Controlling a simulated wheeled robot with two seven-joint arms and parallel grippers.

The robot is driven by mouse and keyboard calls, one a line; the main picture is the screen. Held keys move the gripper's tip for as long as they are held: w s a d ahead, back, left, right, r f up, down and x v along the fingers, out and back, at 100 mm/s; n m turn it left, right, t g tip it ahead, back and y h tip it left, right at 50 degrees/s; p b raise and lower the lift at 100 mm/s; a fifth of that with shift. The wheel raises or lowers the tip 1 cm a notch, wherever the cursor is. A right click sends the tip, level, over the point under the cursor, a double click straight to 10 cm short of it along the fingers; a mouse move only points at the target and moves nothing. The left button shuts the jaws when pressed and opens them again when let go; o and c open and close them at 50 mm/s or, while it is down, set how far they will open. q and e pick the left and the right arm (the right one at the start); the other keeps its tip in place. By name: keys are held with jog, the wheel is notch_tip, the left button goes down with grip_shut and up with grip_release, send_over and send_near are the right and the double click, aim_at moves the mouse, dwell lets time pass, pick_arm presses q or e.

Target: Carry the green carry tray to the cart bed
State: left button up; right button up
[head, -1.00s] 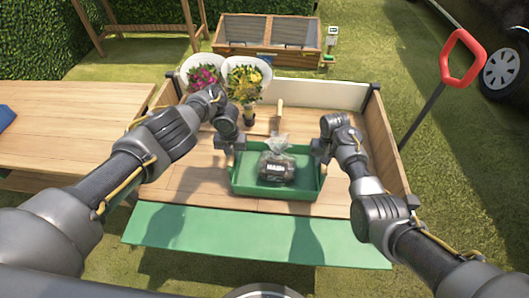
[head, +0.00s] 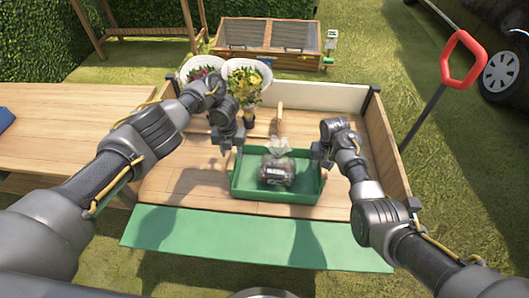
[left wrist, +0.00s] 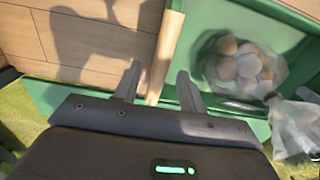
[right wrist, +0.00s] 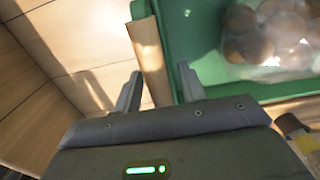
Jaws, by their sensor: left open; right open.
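The green carry tray (head: 275,195) rests on the wooden cart bed (head: 185,185), near its front edge. A clear bag of brown round things (head: 278,168) lies in it; it also shows in the left wrist view (left wrist: 240,65). My left gripper (head: 228,148) is open at the tray's left end; its fingers (left wrist: 160,88) stand on either side of a wooden handle bar (left wrist: 166,45). My right gripper (head: 322,160) is open at the right end; its fingers (right wrist: 160,90) flank another wooden bar (right wrist: 150,60). Neither is closed on a bar.
Two wrapped bouquets (head: 243,85) stand at the back left of the bed, with a wooden-handled tool (head: 279,115) beside them. A wooden table (head: 70,130) adjoins on the left. A green flap (head: 250,238) hangs in front. A red pull handle (head: 462,58) rises at right.

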jog(key=shift+r, duration=3.8)
pick_arm(q)
notch_tip(320, 180, up, 8)
jog(key=shift+f, duration=0.25)
